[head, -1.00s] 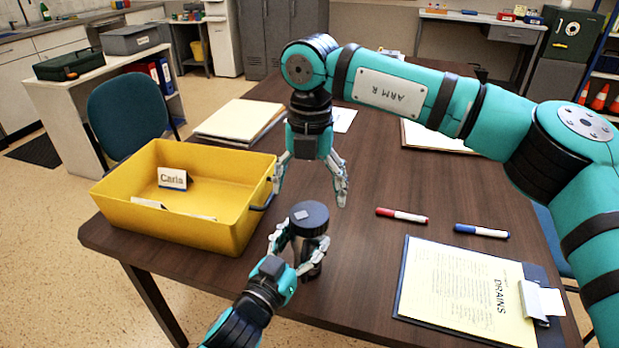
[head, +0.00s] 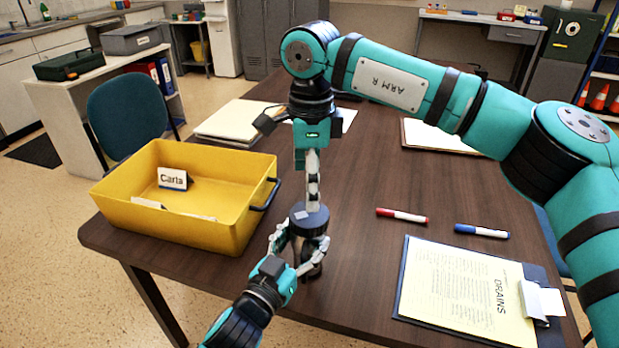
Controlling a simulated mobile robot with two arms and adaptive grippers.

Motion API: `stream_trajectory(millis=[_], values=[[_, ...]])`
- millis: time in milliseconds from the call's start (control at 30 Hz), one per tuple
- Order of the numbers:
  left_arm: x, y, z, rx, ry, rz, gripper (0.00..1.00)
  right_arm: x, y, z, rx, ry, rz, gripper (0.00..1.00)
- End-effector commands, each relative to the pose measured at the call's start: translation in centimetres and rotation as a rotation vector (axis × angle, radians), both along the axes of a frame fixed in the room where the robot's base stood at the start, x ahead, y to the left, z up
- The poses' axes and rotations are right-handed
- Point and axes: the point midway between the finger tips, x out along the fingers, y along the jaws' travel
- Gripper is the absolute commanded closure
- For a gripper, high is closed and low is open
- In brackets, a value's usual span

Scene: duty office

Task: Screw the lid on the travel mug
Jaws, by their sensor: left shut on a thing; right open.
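The travel mug (head: 313,262) stands upright near the table's front edge, partly hidden by my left gripper's fingers. Its dark round lid (head: 305,224) sits on top; whether it is threaded tight cannot be told. My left gripper (head: 304,256) is shut around the mug's body from the front left. My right gripper (head: 313,205) points straight down over the lid and is open. Its fingers appear edge-on, one behind the other, with the tips overlapping the lid's far part in the picture. Contact with the lid cannot be told.
A yellow bin (head: 177,233) with a "Carla" card stands close to the left of the mug. Red (head: 401,215) and blue (head: 482,231) markers and a clipboard (head: 401,290) lie to the right. Papers (head: 230,121) lie behind. The table between mug and markers is clear.

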Motion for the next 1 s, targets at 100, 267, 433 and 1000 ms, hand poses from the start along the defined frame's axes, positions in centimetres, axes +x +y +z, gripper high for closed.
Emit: stream_trajectory(millis=[100, 267, 433, 1000], values=[[0.0, 0.0, -0.1, 0.003, 0.001, 0.001, 1.0, 0.0, 0.0, 0.0, 0.0, 0.0, 0.0, 0.11], [0.0, 0.0, -0.1, 0.003, 0.001, 0.001, 1.0, 0.0, 0.0, -0.1, 0.0, 0.001, -0.002, 0.11], [0.0, 0.0, -0.1, 0.003, 0.001, 0.001, 1.0, 0.0, 0.0, -1.7, 0.0, 0.002, -0.002, 0.11], [0.0, 0.1, -0.1, 0.003, 0.001, 0.001, 1.0, 0.1, 0.1, -8.0, 0.0, 0.0, -0.004, 0.11]])
